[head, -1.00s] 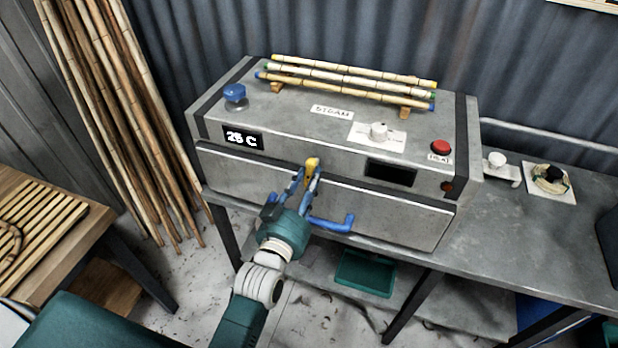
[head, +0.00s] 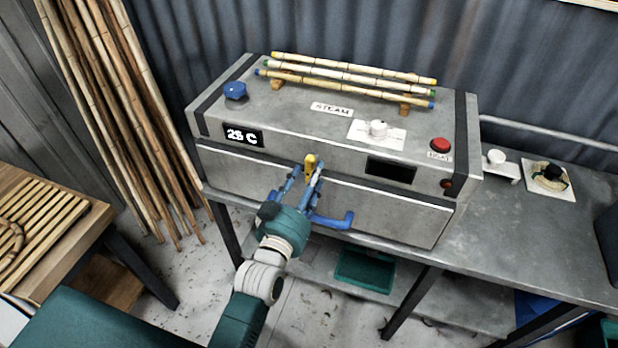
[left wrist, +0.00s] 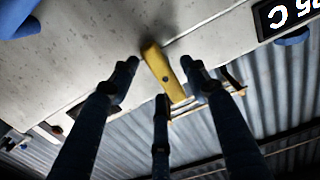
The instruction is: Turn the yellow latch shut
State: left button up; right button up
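The yellow latch (head: 310,166) is on the front of the grey steam box (head: 240,172), at the top edge of its front door. It stands close to upright in the head view. My left gripper (head: 302,174) is at the latch, with its blue fingers on either side of it. In the left wrist view the latch (left wrist: 164,74) lies between the spread fingertips (left wrist: 162,78), with a gap on the left side; contact on the right side is unclear. My right gripper is not in view.
A blue handle (head: 333,221) sits on the door just right of my gripper. A green bin (head: 364,269) is below.

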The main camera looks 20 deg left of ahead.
pick_arm(q)
jog(key=s, duration=1.2)
jog(key=shift+a, duration=0.2)
